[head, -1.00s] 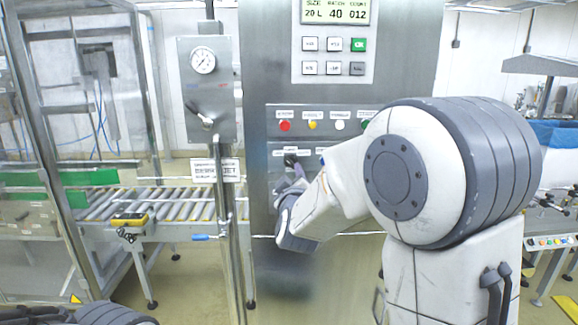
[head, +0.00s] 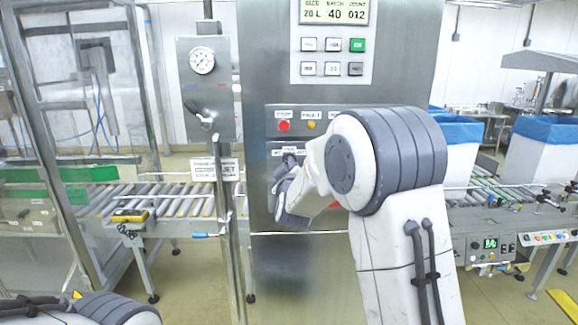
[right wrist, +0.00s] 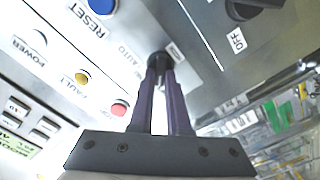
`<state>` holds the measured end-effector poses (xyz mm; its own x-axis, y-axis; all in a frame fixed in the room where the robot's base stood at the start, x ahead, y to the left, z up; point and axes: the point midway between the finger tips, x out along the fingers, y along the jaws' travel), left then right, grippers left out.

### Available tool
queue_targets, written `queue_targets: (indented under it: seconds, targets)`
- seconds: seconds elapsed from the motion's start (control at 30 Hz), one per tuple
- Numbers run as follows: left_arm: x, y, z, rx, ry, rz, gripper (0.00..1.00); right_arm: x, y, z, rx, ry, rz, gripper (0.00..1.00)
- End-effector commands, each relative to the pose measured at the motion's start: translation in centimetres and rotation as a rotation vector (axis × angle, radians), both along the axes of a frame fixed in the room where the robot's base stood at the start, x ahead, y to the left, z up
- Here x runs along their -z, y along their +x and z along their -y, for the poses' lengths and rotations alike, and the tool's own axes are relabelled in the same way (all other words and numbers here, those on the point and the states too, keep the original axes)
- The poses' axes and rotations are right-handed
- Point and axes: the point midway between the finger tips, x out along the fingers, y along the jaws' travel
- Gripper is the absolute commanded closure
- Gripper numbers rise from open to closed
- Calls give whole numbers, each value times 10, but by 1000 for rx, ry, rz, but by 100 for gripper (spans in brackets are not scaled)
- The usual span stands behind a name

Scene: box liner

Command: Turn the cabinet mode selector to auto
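The cabinet mode selector (right wrist: 158,58) is a small dark knob on the grey panel in the right wrist view. An AUTO label (right wrist: 125,54) lies beside it, and another label at its other side is too small to read. My right gripper (right wrist: 160,68) has its two purple fingers close together with their tips at the knob, seemingly closed on its handle, which they partly hide. In the head view my right gripper (head: 287,172) is at the cabinet front (head: 300,260), below the button row. Only part of my left arm shows at the lower left; its gripper is out of view.
A blue RESET button (right wrist: 102,6), a yellow FAULT button (right wrist: 82,77) and a red button (right wrist: 120,108) are near the fingers. A dark knob with an OFF label (right wrist: 237,40) is at the upper right. A post with a gauge panel (head: 205,90) stands left of the cabinet.

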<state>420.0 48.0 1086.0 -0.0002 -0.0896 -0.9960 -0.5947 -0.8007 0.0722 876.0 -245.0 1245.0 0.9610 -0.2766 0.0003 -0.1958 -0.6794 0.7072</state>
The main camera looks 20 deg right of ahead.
Motion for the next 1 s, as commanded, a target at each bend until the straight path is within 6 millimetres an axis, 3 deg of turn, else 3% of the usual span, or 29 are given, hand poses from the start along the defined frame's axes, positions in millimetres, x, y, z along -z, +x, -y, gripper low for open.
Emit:
queue_targets:
  seconds: [0.47, 1.0]
  targets:
    - [16, 0, 0, 0, 0, 0, 100, 2, -1, 0, 0, 98, 30, 100]
    - [71, 0, 0, 0, 0, 0, 100, 3, -1, 3, -1, 554, 162, 100]
